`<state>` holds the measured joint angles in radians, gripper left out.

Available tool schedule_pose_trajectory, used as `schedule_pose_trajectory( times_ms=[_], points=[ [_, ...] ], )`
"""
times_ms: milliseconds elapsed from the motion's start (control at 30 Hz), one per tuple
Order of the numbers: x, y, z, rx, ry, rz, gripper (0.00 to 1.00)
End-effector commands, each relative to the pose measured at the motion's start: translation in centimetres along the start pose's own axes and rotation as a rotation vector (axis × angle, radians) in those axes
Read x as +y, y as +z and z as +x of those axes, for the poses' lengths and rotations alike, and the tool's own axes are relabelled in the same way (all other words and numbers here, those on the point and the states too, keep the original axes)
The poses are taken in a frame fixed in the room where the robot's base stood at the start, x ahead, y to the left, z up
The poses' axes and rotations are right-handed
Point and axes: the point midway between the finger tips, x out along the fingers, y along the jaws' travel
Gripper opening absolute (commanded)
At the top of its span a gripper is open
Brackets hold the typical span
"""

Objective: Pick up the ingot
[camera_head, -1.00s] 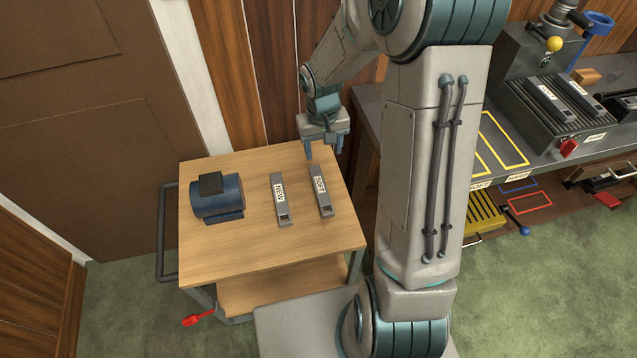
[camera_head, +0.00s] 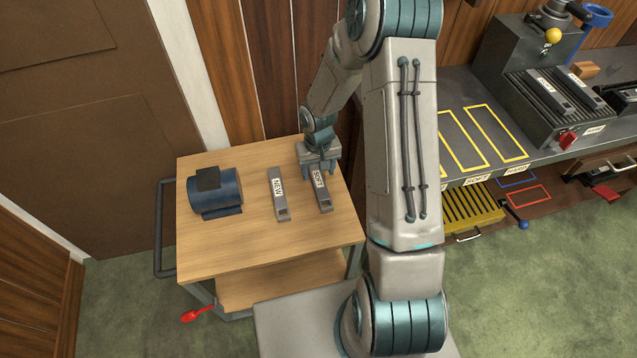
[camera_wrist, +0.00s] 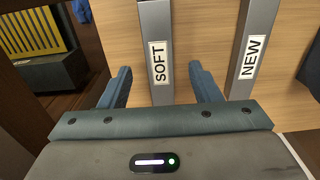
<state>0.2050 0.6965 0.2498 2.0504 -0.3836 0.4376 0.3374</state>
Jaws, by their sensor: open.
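Two grey ingot-like bars lie side by side on the wooden cart top. The one labelled SOFT (camera_head: 324,196) is on the right and the one labelled NEW (camera_head: 279,205) is to its left. My gripper (camera_head: 320,172) is open over the far part of the SOFT bar, and its arm partly hides that bar's far end. In the wrist view, my open fingers (camera_wrist: 160,75) stand on either side of the SOFT bar (camera_wrist: 156,25), with gaps. The NEW bar (camera_wrist: 257,22) lies outside the right finger. I cannot tell the fingers' exact height.
A blue motor (camera_head: 215,191) stands on the left of the cart top (camera_head: 245,245). The cart's near part is clear. At right, a workbench (camera_head: 455,110) has yellow outlined slots and a dark machine holding labelled bars. A yellow grated tray (camera_head: 470,212) sits below.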

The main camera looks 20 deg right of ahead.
Motion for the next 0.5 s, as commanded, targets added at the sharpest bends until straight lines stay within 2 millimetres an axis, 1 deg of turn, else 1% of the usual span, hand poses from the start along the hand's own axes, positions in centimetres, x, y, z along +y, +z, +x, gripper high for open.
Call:
schedule_pose_trajectory(
  times_ms=[100, 233, 333, 500],
  points=[
    [0.0, 0.2, 1.8, -0.004, 0.0, 0.0, 0.57],
    [0.0, 0.1, 3.4, -0.002, 0.0, 0.0, 0.57],
    [0.0, 0.1, 4.1, -0.002, 0.0, 0.0, 0.57],
    [0.0, 0.1, 4.2, 0.0, 0.0, 0.001, 0.57]
  ],
)
